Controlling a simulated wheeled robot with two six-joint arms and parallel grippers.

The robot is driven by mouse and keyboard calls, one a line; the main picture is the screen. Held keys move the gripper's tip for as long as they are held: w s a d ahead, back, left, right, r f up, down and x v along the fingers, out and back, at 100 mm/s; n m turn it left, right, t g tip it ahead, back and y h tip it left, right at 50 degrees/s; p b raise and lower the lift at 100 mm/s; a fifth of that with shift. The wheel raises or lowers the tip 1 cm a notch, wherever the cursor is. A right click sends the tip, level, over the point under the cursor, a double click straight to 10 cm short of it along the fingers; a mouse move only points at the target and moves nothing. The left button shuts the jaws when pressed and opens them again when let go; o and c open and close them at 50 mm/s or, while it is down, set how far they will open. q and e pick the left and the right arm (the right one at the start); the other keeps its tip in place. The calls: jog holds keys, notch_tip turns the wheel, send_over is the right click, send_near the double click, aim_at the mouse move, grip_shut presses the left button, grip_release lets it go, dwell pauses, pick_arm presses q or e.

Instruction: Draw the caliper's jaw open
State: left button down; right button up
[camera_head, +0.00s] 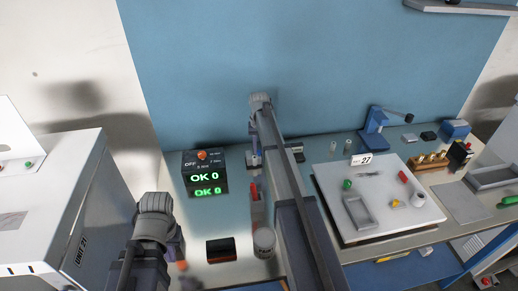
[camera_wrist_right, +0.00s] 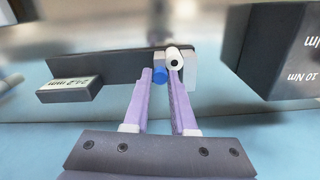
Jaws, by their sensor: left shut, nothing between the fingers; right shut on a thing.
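The caliper shows in the right wrist view as a dark beam (camera_wrist_right: 120,66) with a pale display block (camera_wrist_right: 70,89) at its left and a grey jaw part with a blue knob (camera_wrist_right: 160,75) at its right. A white rod with a dark end (camera_wrist_right: 174,58) is beside the knob. My right gripper (camera_wrist_right: 161,73) has its purple fingers closed on the blue knob. In the head view my right arm hides most of the caliper; its display end (camera_head: 297,152) shows right of the arm.
A black box with green "OK 0" readouts (camera_head: 205,190) stands left of the caliper. A grey cup (camera_head: 264,243) and a dark block (camera_head: 221,250) are nearer. A white board (camera_head: 400,235) with small parts lies right. A blue panel (camera_head: 300,70) closes the back.

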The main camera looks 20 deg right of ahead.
grip_shut()
dwell(0.6)
jog(key=d, duration=0.2)
jog(key=s+d, duration=0.1)
jog(key=d, duration=0.1)
pick_arm(q)
jog(key=shift+a, duration=0.1)
pick_arm(e)
jog(key=shift+o, duration=1.6)
grip_release()
jog(key=o, duration=0.4)
jog(key=shift+o, duration=0.3)
pick_arm(q)
jog(key=shift+r, duration=0.1)
pick_arm(e)
jog(key=shift+r, duration=0.1)
